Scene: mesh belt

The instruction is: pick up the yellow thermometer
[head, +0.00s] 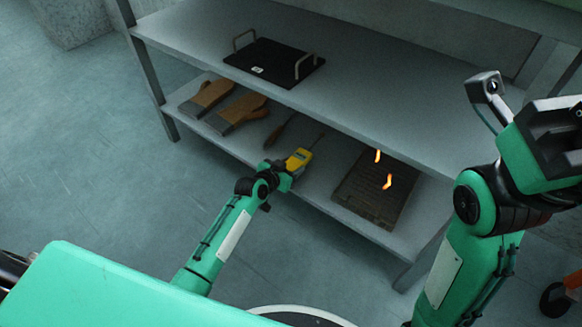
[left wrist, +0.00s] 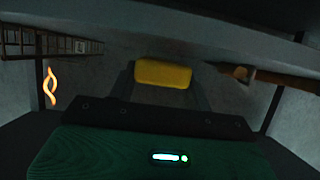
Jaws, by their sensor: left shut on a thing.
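The yellow thermometer (head: 298,158) is at the lower shelf, with a thin dark probe pointing away to the upper right. My left gripper (head: 286,172) reaches in from the front and is shut on its near end. In the left wrist view the yellow thermometer (left wrist: 163,74) sits between the two dark fingers, over the grey shelf. I cannot tell if it touches the shelf.
The upper shelf (head: 370,95) overhangs the lower one and carries a black tray (head: 273,62) with handles. On the lower shelf are brown gloves (head: 238,113), a dark-handled tool (head: 279,130) left of the thermometer, and a dark mesh (head: 365,203) with orange glowing shapes to the right.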

